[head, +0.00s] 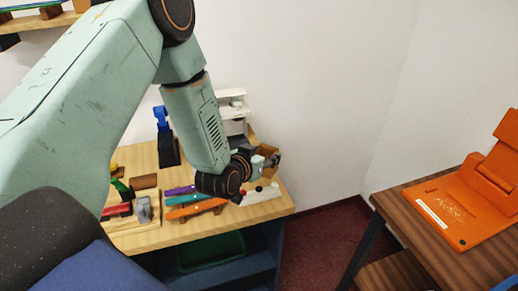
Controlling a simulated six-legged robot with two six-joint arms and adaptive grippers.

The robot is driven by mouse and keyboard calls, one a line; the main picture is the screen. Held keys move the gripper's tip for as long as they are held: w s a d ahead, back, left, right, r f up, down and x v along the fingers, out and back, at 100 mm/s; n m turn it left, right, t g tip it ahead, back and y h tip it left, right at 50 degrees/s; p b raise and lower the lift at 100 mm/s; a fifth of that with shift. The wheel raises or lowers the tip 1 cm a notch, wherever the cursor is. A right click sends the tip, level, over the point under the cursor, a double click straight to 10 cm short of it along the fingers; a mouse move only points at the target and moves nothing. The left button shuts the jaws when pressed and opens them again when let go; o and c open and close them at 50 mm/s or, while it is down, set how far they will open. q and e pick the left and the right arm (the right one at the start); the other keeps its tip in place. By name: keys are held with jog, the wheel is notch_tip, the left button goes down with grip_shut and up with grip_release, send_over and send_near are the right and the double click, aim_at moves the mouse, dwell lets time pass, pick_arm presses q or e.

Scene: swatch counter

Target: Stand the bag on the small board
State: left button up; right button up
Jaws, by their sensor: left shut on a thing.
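My left gripper (270,161) is over the right end of the light wooden counter, small in the view and partly hidden by its own wrist. It is shut on a brown thing (269,149), which looks like the bag; only a small part of it shows behind the fingers. I cannot tell whether its underside touches anything. A small flat brown piece (143,182) lies on the counter at the left; I cannot tell whether it is the small board. My right gripper is not in view.
The counter (140,241) holds purple, teal and orange strips (196,208), a white piece with dark dots (262,194) and a blue-and-black stand (166,140). A white tiered stand (233,112) is behind my wrist. An orange device (450,212) sits on a separate dark table at right.

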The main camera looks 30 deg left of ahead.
pick_arm(q)
jog(key=s+d+r+m+g+h+b, duration=0.1)
jog(key=s+d+m+g+h+b, duration=0.2)
jog(key=s+d+m+h, duration=0.65)
jog(key=s+d+f+m+g+h+b, duration=0.1)
jog(key=s+f+b, duration=0.1)
jog(key=f+b, duration=0.4)
jog(key=s+d+f+m+g+h+b, duration=0.1)
jog(key=s+d+f+b, duration=0.1)
jog(key=f+b, duration=0.5)
jog(key=shift+s+g+b, duration=0.3)
jog(key=shift+s+b, duration=0.15)
jog(key=shift+s, duration=0.05)
jog(key=shift+s+r, duration=0.1)
